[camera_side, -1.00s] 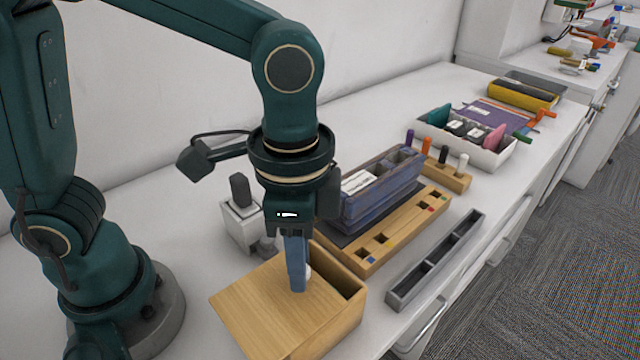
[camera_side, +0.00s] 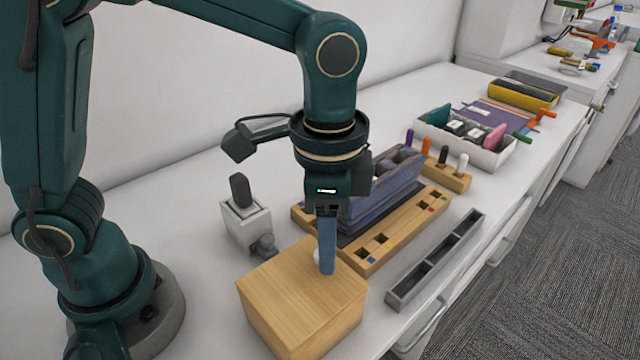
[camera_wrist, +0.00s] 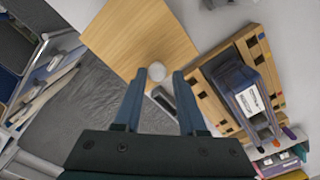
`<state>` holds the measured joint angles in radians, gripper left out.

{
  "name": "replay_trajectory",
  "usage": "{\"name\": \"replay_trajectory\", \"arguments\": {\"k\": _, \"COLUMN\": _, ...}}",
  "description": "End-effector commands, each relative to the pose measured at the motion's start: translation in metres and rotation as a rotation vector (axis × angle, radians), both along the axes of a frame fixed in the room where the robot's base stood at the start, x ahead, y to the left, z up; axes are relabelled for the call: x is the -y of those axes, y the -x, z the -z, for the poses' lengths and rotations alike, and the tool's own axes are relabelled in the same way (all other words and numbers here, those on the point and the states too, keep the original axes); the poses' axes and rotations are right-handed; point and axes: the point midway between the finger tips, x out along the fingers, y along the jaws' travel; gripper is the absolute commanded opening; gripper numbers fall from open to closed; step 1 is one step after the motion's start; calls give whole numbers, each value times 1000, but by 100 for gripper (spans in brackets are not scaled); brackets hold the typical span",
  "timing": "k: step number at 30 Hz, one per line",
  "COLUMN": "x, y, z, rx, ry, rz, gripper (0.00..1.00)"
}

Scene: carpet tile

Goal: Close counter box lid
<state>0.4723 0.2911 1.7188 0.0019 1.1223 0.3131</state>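The wooden counter box (camera_side: 318,338) stands at the front edge of the counter. Its flat wooden lid (camera_side: 290,290) lies over the top, with no opening visible in the side view. The lid also shows in the wrist view (camera_wrist: 125,40). A small white round knob (camera_wrist: 157,71) sits on the lid near its right end; in the side view, my gripper's blue fingers partly hide it. My gripper (camera_wrist: 155,79) is open, its two fingers apart with the knob between or just beyond their tips. Whether a finger touches the knob is unclear.
A wooden rail with square holes (camera_side: 400,245) and a blue-grey organizer (camera_side: 385,200) stand right behind the box. A narrow grey tray (camera_side: 437,262) lies along the counter edge. A white holder with a dark handle (camera_side: 246,225) stands behind left. Bare counter (camera_side: 205,290) is left of the box.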

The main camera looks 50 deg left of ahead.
Motion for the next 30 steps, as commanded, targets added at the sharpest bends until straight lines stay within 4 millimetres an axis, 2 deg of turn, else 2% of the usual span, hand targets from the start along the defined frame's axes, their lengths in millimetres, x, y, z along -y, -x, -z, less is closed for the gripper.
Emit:
{"name": "replay_trajectory", "arguments": {"k": 11, "x": 0, "y": 1, "z": -1, "rx": -5, "ry": -1, "rz": -1, "gripper": 59}}
{"name": "replay_trajectory", "arguments": {"k": 21, "x": 0, "y": 0, "z": -40, "rx": 0, "ry": 1, "rz": -1, "gripper": 59}}
{"name": "replay_trajectory", "arguments": {"k": 30, "x": 0, "y": 1, "z": -52, "rx": -2, "ry": -1, "rz": -1, "gripper": 59}}
